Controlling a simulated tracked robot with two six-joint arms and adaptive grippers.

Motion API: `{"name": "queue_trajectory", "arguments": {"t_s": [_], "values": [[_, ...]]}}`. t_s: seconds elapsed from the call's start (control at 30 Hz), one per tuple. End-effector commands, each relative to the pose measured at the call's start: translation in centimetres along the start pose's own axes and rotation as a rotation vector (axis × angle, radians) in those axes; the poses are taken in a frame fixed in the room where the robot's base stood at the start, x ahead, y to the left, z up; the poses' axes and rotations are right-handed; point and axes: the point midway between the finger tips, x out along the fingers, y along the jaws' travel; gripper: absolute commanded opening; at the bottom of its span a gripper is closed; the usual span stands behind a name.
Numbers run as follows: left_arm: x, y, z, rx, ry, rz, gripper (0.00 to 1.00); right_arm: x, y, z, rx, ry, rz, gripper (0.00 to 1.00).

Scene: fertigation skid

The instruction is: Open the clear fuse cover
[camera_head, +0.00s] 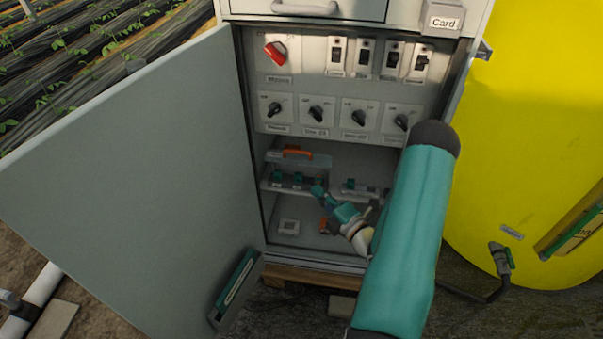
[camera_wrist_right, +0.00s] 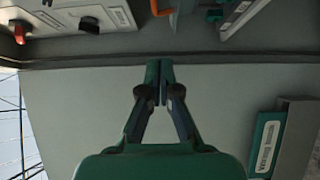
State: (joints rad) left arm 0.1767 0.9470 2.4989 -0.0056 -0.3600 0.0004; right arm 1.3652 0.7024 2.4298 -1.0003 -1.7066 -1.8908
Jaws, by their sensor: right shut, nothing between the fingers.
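The clear fuse cover (camera_head: 318,161) is a transparent panel with an orange handle (camera_head: 297,152) along its top edge. It is in the lower left part of the open cabinet, by a row of small green-topped fuses (camera_head: 297,179). I cannot tell how far it is tilted. My right gripper (camera_head: 317,189) is shut and empty, to the lower right of the cover and apart from the handle. In the right wrist view its fingertips (camera_wrist_right: 160,72) meet, with an orange part (camera_wrist_right: 162,8) at the top edge. My left gripper is out of view.
The grey cabinet door (camera_head: 130,180) stands open at left, with a green-spined book in its pocket (camera_head: 236,283). Rotary knobs (camera_head: 317,113), a red switch (camera_head: 275,52) and breakers sit above. My right arm hides the cabinet's right side. A yellow tank (camera_head: 530,130) stands at right.

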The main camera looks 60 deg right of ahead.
Motion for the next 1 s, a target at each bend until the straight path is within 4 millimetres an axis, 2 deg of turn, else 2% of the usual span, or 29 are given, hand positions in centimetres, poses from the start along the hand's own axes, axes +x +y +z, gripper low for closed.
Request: {"name": "queue_trajectory", "arguments": {"t_s": [0.13, 0.27, 0.67, 0.8, 1.0], "values": [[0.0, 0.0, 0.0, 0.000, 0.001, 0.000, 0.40, 0.6, 0.4, 0.3, -0.029, -0.003, 0.017, 0.00], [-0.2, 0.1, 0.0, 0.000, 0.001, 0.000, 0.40, 2.4, 0.5, 0.2, -0.027, -0.001, 0.019, 0.00], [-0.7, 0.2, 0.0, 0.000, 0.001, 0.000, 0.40, 10.2, 0.5, 0.4, -0.025, -0.003, 0.016, 0.00], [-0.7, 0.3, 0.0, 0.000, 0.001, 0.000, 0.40, 11.5, 0.5, 2.2, -0.025, -0.006, 0.015, 0.00], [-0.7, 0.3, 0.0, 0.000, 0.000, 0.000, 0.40, 12.4, 0.5, 3.1, -0.023, -0.006, 0.013, 0.00]]}}
